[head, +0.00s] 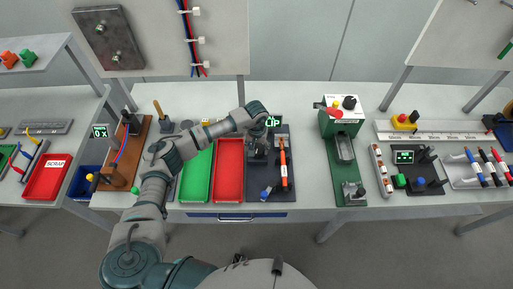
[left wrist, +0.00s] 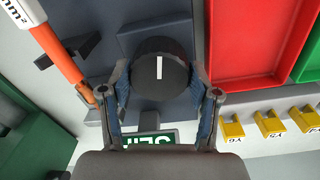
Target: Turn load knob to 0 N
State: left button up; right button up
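A round black knob (left wrist: 160,70) with a white pointer line stands on the dark grey board (left wrist: 118,20) in the left wrist view. The line lies nearly straight up and down in that picture. My left gripper (left wrist: 160,82) has one finger on each side of the knob; whether the pads touch it I cannot tell. In the head view my left gripper (head: 258,150) is over the dark board (head: 268,190) and hides the knob. A green sign (head: 274,121), partly covered, stands behind it. No scale or 0 N mark is readable. My right gripper is not in view.
An orange and white tool (head: 284,165) lies on the board right of my gripper. Red (head: 229,170) and green (head: 196,175) trays lie to its left. A green device (head: 343,125) with its own black knob stands to the right. Yellow hooks (left wrist: 268,124) line the trays' edge.

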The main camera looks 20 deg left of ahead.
aim_at(256, 147)
pick_arm(q)
jog(key=shift+s+a+f, duration=0.1)
jog(key=shift+a+f, duration=0.25)
jog(key=shift+a, duration=0.1)
jog(key=shift+d+y, duration=0.3)
jog(key=shift+d, duration=0.4)
jog(key=o, duration=1.1)
jog(key=shift+a, duration=0.2)
jog(key=shift+c, duration=0.2)
jog(key=shift+o, duration=0.5)
jog(key=shift+a, duration=0.15)
jog(key=shift+a+r, duration=0.1)
jog(key=shift+r, duration=0.25)
notch_tip(256, 147, up, 11)
jog(key=shift+w+a, duration=0.2)
jog(key=shift+a, duration=0.1)
jog(key=shift+d+r, duration=0.1)
jog(key=shift+d, duration=0.1)
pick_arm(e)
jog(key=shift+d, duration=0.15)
